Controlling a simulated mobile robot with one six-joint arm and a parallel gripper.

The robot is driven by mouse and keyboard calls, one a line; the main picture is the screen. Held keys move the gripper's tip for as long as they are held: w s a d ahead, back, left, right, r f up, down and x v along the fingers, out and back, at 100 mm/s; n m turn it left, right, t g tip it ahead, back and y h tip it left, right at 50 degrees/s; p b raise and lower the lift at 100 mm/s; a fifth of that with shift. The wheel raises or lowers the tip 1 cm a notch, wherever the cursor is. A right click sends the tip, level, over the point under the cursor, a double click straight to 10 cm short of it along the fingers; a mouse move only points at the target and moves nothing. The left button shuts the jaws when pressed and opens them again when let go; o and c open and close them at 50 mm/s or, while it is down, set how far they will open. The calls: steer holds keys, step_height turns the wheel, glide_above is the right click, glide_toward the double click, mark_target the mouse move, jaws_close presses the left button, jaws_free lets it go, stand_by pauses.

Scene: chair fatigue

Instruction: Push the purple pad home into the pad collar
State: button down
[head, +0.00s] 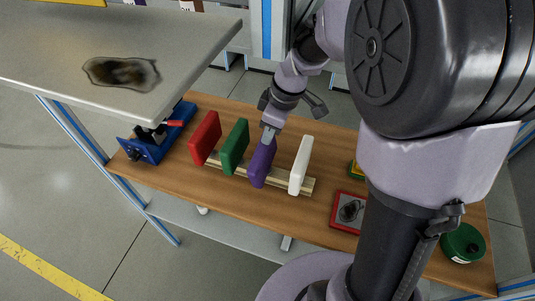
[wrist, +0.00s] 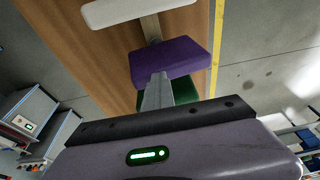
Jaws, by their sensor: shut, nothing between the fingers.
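The purple pad (head: 260,168) stands upright, slightly tilted, at a pale slotted rail (head: 224,169) on the wooden table, between a green pad and a white pad. My gripper (head: 268,137) is shut and empty, pointing down with its fingertips at the pad's upper edge. In the wrist view the purple pad (wrist: 172,57) lies just beyond the shut fingertips of my gripper (wrist: 158,78). The tips overlap its near edge; whether they press on it I cannot tell. No separate collar can be made out; the pad's lower end is hidden in the wrist view.
A red pad (head: 205,138), the green pad (head: 235,147) and the white pad (head: 301,165) stand close by. A blue vise-like fixture (head: 150,148) is at the left. A grey raised top (head: 190,55) overhangs the table's left. A red-framed tray (head: 348,211) lies right.

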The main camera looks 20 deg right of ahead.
step_height(320, 180, up, 3)
steer(key=shift+w+a+f+p, duration=0.1)
steer(key=shift+a+f+p, duration=0.1)
steer(key=shift+p, duration=0.6)
steer(key=shift+d+r, duration=0.1)
steer(key=shift+r, duration=0.15)
steer(key=c, duration=1.7)
jaws_free()
